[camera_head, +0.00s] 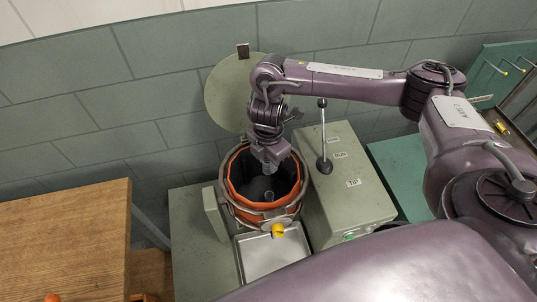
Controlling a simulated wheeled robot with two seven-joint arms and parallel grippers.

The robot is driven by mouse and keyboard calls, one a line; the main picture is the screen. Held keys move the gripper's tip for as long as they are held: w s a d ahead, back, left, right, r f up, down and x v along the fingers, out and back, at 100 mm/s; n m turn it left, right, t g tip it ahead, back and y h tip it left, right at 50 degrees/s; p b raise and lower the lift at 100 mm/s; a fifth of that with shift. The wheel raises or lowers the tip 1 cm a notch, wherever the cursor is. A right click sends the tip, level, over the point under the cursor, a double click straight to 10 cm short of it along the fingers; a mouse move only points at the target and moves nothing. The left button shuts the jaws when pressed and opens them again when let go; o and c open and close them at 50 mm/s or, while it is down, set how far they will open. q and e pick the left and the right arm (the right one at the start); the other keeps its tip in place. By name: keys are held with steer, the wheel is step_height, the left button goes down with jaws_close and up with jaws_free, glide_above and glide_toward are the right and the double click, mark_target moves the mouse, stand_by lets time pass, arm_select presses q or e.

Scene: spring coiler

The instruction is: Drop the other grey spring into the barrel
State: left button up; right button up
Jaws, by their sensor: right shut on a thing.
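The barrel (234,203) stands open, a round metal tub with an orange lining and a dark inside. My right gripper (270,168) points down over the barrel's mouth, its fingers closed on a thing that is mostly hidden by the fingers. A small grey piece (269,196), which looks like a spring, shows just below the fingers against the dark inside. I cannot tell whether it hangs from the gripper or lies in the barrel. My left gripper is out of view.
A round lid (228,95) stands raised behind the barrel. A grey-green box (345,205) with a ball-topped lever (324,140) is close on the right. A metal tray (268,258) and yellow knob (278,230) are in front. A wooden table (65,240) is left.

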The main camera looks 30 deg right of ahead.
steer(key=o, duration=1)
steer(key=shift+o, duration=0.2)
steer(key=shift+r, duration=0.1)
steer(key=shift+w+r, duration=0.15)
steer(key=shift+r, duration=3.65)
